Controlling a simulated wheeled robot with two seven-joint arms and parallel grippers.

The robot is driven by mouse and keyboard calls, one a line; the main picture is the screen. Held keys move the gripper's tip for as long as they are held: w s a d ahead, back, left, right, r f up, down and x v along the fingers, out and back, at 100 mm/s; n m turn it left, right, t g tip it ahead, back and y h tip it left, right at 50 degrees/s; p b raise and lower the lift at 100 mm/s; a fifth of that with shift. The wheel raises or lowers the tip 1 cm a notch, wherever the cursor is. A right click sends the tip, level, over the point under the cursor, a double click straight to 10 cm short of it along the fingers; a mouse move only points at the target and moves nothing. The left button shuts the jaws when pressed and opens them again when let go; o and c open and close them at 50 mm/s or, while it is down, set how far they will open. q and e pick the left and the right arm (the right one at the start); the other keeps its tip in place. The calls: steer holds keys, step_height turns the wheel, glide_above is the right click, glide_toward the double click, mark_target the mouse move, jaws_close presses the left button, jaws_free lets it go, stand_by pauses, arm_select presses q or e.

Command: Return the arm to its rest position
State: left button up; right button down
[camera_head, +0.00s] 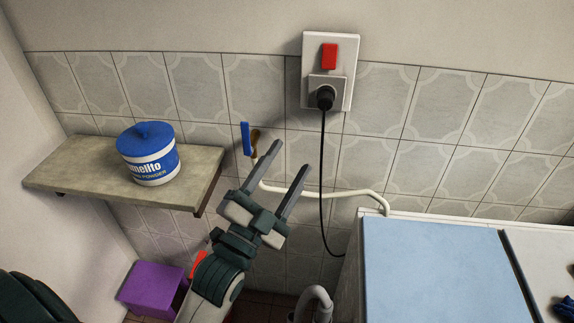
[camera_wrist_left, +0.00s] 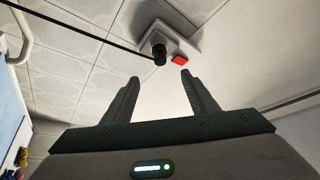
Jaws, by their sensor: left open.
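My left gripper (camera_head: 288,166) is open and empty, raised in front of the tiled wall, with its fingers pointing up and to the right. It lies between the shelf and the blue-topped appliance in the head view. In the left wrist view its two fingers (camera_wrist_left: 158,84) stand apart with nothing between them. Beyond them are the wall socket plate and plug. My right gripper is not in view.
A shelf (camera_head: 57,180) at left bears a white and blue tub (camera_head: 150,155). A socket plate (camera_head: 344,52) with a plug and black cord (camera_head: 322,180) is on the wall. A blue-topped appliance (camera_head: 440,270) stands at right; a purple bin (camera_head: 150,288) is below the shelf.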

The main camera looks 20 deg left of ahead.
arm_select(q)
steer(key=shift+f, duration=0.1)
steer(key=w+d+f+n+g, duration=0.1)
steer(key=w+f+g, duration=0.1)
steer(key=f, duration=0.8)
steer(key=w+d+f+n+g, duration=0.1)
steer(key=w+f+g, duration=0.15)
steer(key=f, duration=0.75)
steer(key=s+d+f+n+g, duration=0.1)
steer(key=s+f+g, duration=0.1)
steer(key=f, duration=0.9)
steer(key=s+f+n+g, duration=0.1)
steer(key=f+n+g, duration=0.1)
steer(key=f, duration=1)
steer(key=s+f+n+g, duration=0.3)
steer(key=s+f+g, duration=0.4)
steer(key=s+f, duration=1.9)
step_height(320, 180, down, 4)
steer(key=shift+s+d+f+n+y, duration=0.1)
steer(key=shift+s+d+n+y, duration=0.1)
steer(key=shift+d+n+y, duration=0.15)
